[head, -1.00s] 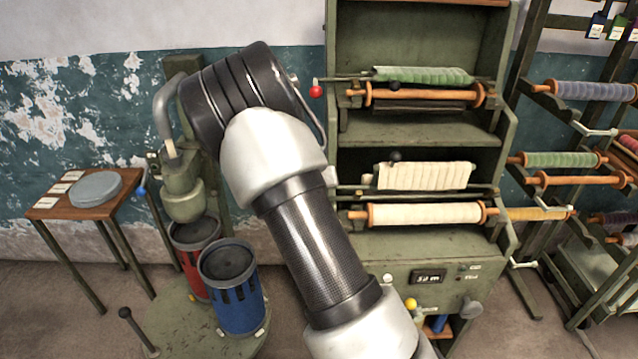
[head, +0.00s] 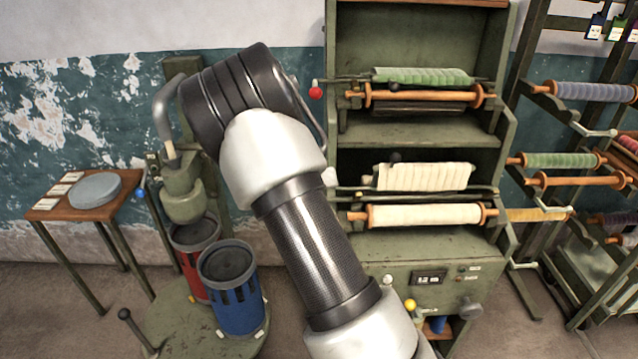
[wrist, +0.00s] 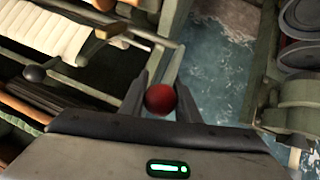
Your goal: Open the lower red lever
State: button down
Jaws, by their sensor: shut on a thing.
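A red ball knob (wrist: 160,99) sits between the two fingers of my gripper (wrist: 160,104) in the wrist view. My gripper is shut on it. In the head view a red knob (head: 315,93) shows on the left end of a thin rod, beside the bay with the green roll (head: 422,75). My arm stands in front of the left side of the green machine (head: 420,128). My fingers cannot be made out in the head view.
A cream roll (head: 425,215) and cream cloth (head: 424,177) fill the lower bay. Red (head: 195,265) and blue (head: 235,305) canisters stand at the left, near a small table (head: 50,209). Roll racks (head: 520,75) stand at the right.

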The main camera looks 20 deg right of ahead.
jog(key=shift+s+d+f, duration=0.15)
jog(key=shift+f, duration=0.1)
jog(key=c, duration=1.4)
grip_release()
jog(key=shift+f, duration=0.1)
jog(key=shift+o, duration=0.2)
jog(key=shift+a+r, duration=0.2)
jog(key=shift+r, duration=0.1)
jog(key=p+v, duration=0.4)
jog(key=v, duration=1.3)
jog(key=shift+c, duration=0.4)
